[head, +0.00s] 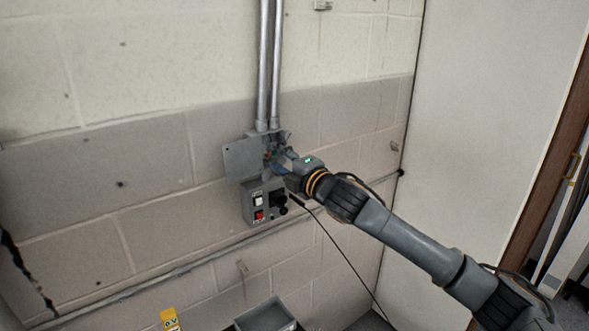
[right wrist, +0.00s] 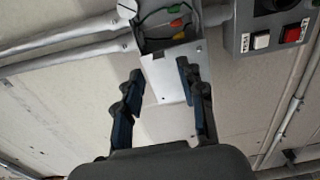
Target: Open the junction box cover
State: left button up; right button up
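The junction box (right wrist: 168,32) is a grey metal box on the wall below two vertical conduits; in the head view my right gripper partly hides it. Its cover (head: 243,160) is a flat grey plate, swung open to the left of the box. In the right wrist view, the open box shows orange, green and red wire connectors (right wrist: 177,24), and the cover (right wrist: 171,80) extends from its edge. My right gripper (head: 277,162) is in front of the box. In the right wrist view its fingers (right wrist: 159,70) are apart, with the cover showing between and beyond them. My left gripper is out of view.
A grey control box (head: 265,202) with a white button, a red button and a black knob is just below the junction box. Two conduits (head: 269,65) rise above it. A grey bin (head: 266,318) and a yellow item (head: 169,319) are at the bottom. A white panel (head: 480,110) stands right.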

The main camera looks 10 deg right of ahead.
jog(key=v, duration=0.7)
jog(key=shift+s, duration=0.3)
